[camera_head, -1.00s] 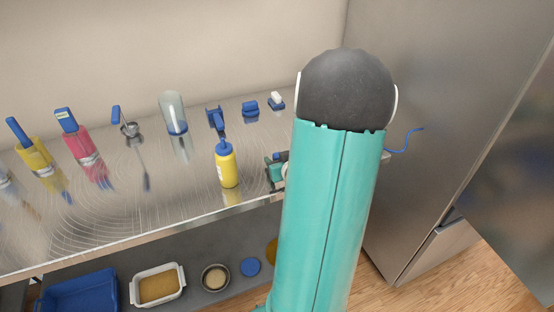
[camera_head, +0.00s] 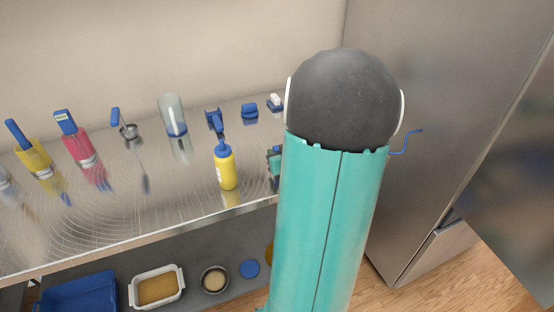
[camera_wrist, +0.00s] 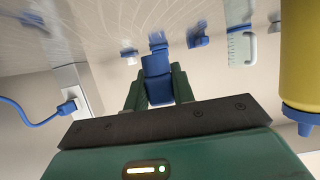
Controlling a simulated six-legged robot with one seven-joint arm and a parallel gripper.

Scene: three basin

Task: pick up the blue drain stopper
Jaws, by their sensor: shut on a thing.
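The blue drain stopper (camera_wrist: 157,88) shows in the wrist view as a blocky blue piece between the two green fingers of my gripper (camera_wrist: 156,90). The fingers press on it from both sides. In the head view only a small green part of my gripper (camera_head: 274,160) shows at the left edge of my arm, just right of the yellow bottle.
A yellow bottle (camera_head: 225,168) stands close to the left of my gripper. Small blue items (camera_head: 249,110) lie behind on the metal counter (camera_head: 110,215). A blue cord (camera_wrist: 25,115) and plug are at the left in the wrist view. Trays and a bowl sit on the shelf below.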

